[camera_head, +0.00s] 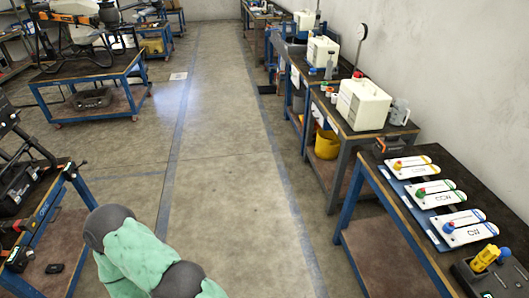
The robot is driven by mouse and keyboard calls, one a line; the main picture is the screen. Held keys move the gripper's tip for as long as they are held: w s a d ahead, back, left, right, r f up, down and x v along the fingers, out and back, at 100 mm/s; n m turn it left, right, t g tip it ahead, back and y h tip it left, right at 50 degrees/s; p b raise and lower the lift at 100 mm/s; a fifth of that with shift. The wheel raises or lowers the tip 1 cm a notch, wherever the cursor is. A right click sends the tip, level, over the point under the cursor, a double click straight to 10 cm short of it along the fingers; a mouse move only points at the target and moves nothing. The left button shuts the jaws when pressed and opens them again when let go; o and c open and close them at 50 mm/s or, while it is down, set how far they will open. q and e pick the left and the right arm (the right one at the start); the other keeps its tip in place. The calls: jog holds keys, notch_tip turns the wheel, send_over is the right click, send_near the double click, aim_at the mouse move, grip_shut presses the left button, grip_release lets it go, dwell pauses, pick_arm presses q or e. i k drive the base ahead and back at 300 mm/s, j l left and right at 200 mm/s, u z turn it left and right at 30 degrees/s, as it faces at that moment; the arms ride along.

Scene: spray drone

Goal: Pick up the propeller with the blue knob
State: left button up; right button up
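The propeller with the blue knob (466,230) is a white piece marked "CW" on the right-hand workbench. The blue knob is at its left end. All three rest in a row on a blue rack. Neither of my grippers is in view. Only a teal-covered link of my own arm shows at the bottom left, well away from the propellers.
The right-hand bench (363,180) has a blue frame and a lower shelf. A black case (492,279) with a yellow device sits at its near end. White tanks (363,104) stand on benches farther back. A cart (40,235) stands at left. The middle floor is clear.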

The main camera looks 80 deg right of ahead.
aim_at(467, 225)
jog(key=z, duration=1.65)
jog(key=k+z, duration=0.1)
jog(key=z, duration=2.05)
jog(key=k+z, duration=0.1)
jog(key=z, duration=0.45)
jog(key=i+j+z, duration=0.1)
jog(key=z, duration=0.35)
jog(key=j+z, duration=0.2)
jog(key=z, duration=0.3)
jog(key=i+j+z, duration=0.1)
jog(key=j+z, duration=0.15)
jog(key=z, duration=0.2)
